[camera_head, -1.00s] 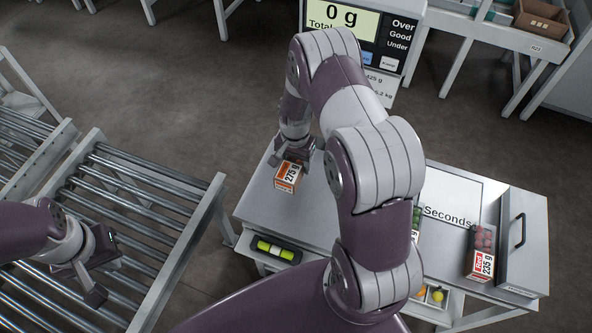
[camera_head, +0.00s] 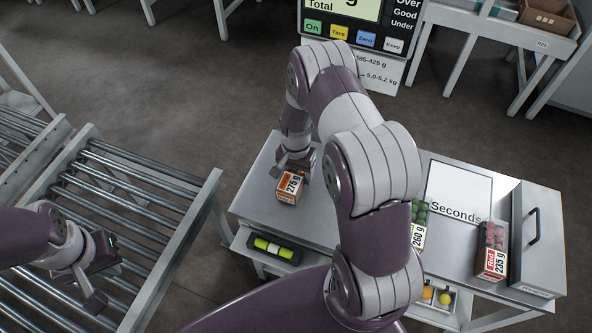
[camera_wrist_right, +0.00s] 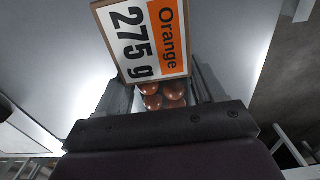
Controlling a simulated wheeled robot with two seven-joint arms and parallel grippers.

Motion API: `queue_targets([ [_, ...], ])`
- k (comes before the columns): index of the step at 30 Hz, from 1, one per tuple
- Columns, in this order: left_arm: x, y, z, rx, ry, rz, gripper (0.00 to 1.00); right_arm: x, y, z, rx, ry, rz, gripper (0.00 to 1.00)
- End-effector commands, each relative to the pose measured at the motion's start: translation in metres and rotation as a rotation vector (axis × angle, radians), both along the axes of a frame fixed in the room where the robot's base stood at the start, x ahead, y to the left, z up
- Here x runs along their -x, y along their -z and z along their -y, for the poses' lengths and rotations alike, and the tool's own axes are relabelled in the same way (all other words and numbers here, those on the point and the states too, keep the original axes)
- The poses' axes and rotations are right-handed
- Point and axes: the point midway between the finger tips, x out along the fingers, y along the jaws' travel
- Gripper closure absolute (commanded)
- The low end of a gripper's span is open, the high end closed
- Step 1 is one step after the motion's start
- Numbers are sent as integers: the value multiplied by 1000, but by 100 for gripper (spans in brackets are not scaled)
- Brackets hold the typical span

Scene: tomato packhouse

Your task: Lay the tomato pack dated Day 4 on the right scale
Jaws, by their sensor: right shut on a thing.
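A small tomato pack (camera_head: 290,187) with an orange-and-white label reading "Orange 275 g" is at the left part of the steel table. My right gripper (camera_head: 294,165) is shut on it from above. In the right wrist view the pack's label (camera_wrist_right: 145,40) and several orange-red tomatoes (camera_wrist_right: 165,97) show between the fingers. I cannot tell whether the pack touches the table, and no date is readable. A scale display (camera_head: 358,30) stands behind the table, its reading cut off by the picture's top. My left gripper (camera_head: 104,280) is open and empty over the roller conveyor.
A pack marked 260 g (camera_head: 418,237) and a red one marked 235 g (camera_head: 492,262) are on the right of the steel table (camera_head: 320,222), near a "Seconds" sign (camera_head: 458,195). A handled metal box (camera_head: 540,245) stands at its right end. My right arm hides the table's middle.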

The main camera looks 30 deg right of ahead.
Motion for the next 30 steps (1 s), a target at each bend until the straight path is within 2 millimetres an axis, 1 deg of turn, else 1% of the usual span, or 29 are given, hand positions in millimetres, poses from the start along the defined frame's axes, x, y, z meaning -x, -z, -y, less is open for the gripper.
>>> queue_targets([
  [11, 0, 0, 0, 0, 0, 0, 100, 0, 0, 0, 0, 0, 0, 73],
  [27, 0, 5, 0, 0, 0, 0, 100, 0, 7, 0, 0, 0, 0, 73],
  [28, 0, 5, 0, 0, 0, 0, 100, 0, 7, 0, 1, 0, 1, 29],
  [29, 0, 4, 0, 0, 0, 0, 100, 0, 7, 0, 1, 0, 1, 19],
  [30, 0, 4, 0, 0, 0, 0, 100, 0, 7, 0, 0, 0, 0, 6],
])
